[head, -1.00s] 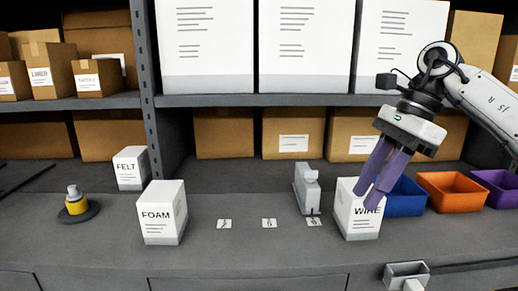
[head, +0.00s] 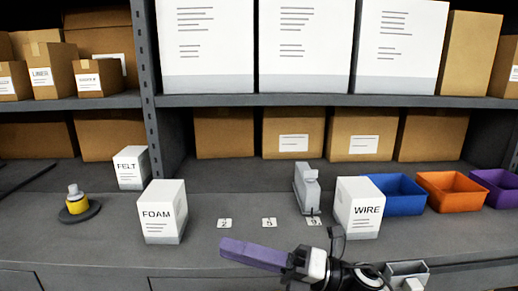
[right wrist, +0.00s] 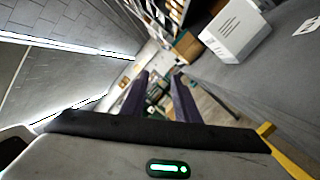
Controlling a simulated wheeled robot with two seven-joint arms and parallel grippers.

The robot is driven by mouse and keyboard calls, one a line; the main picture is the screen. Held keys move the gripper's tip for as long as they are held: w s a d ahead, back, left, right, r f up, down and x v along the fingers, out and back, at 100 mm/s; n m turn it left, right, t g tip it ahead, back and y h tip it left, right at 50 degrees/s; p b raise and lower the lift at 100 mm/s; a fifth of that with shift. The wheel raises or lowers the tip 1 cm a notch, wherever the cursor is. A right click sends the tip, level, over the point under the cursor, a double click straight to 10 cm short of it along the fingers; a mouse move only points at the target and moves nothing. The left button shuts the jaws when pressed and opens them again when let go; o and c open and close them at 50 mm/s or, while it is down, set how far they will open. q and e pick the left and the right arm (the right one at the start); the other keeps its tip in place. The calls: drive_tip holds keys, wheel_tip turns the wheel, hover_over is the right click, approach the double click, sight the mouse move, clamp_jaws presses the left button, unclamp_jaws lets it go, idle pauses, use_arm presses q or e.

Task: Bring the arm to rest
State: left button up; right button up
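My right gripper (head: 226,247) is low in the middle of the head view, in front of the bench's front edge, its purple fingers pointing left. In the right wrist view the two fingers of the right gripper (right wrist: 160,80) stand apart with nothing between them, so it is open and empty. The forearm behind it is mostly out of the head view at the bottom. My left gripper is not in view.
On the bench (head: 270,205) stand the FOAM box (head: 162,215), WIRE box (head: 358,212), FELT box (head: 131,168), a grey device (head: 306,188), a yellow-bodied item (head: 77,203) and blue (head: 398,193), orange (head: 450,190) and purple (head: 496,187) bins. A grey holder (head: 405,272) is at the front.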

drive_tip(key=s+d+f+m+t+h, duration=0.2)
drive_tip(key=d+f+m+t+h, duration=0.45)
drive_tip(key=f+m, duration=0.7)
drive_tip(key=s+d+f+m+t+h, duration=0.2)
drive_tip(key=d+f+m+t+h, duration=0.5)
drive_tip(key=f+m, duration=0.7)
drive_tip(key=s+d+f+m+g+h, duration=0.2)
drive_tip(key=s+d+f+m+g, duration=0.1)
drive_tip(key=s, duration=0.6)
drive_tip(key=s+d+f+m+g+h, duration=0.2)
drive_tip(key=s+d+f+m+g, duration=0.2)
drive_tip(key=s+f+m, duration=0.4)
drive_tip(key=shift+s+d+f+g, duration=0.15)
drive_tip(key=shift+s+f+g, duration=0.35)
drive_tip(key=shift+s, duration=0.35)
